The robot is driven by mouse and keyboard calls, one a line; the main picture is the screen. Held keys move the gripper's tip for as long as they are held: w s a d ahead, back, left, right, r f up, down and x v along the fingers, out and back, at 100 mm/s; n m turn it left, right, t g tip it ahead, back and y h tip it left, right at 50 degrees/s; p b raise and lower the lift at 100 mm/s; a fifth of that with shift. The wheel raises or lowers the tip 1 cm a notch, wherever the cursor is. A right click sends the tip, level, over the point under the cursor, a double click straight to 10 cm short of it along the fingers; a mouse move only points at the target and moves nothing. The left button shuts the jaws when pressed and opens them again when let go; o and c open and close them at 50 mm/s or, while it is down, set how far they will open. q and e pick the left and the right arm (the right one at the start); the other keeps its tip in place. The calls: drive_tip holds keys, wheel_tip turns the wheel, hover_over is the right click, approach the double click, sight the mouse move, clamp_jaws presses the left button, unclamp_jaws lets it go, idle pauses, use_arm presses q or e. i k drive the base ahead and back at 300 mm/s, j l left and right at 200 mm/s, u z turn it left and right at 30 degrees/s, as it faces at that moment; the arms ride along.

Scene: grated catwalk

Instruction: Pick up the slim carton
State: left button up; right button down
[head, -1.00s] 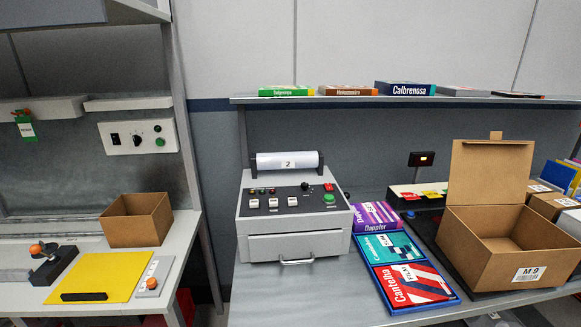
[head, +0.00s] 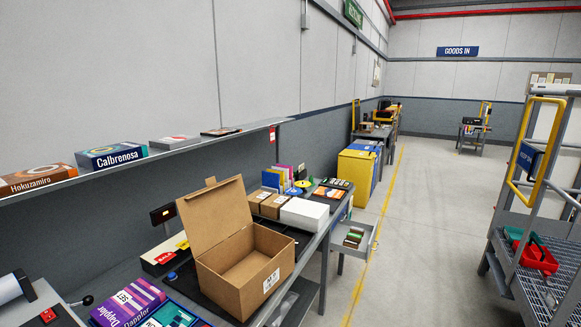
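No single carton is marked out as the slim one. Flat cartons lie on the wall shelf (head: 150,165): a brown-orange carton (head: 38,180), a dark blue Calbrenosa carton (head: 112,156), a thin grey carton (head: 176,142) and a very thin dark item (head: 221,131). A purple Dappter carton (head: 128,303) lies on the bench at the bottom left, beside a teal carton (head: 170,317) cut off by the frame edge. Neither of my grippers is in view.
An open cardboard box (head: 240,272) stands on the bench. A wheeled platform with a yellow rail (head: 535,140) stands at the right. The floor aisle (head: 420,230) between is clear.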

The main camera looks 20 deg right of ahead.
sight(357, 237)
drive_tip(key=z, duration=0.2)
drive_tip(key=i+l+z, duration=0.25)
drive_tip(key=i+l, duration=0.15)
drive_tip(key=i+l+z, duration=0.25)
drive_tip(key=i, duration=0.25)
drive_tip(key=i+l+z, duration=0.25)
drive_tip(key=i, duration=0.25)
drive_tip(key=i+l+z, duration=0.1)
drive_tip(key=i+z, duration=0.15)
drive_tip(key=i, duration=0.3)
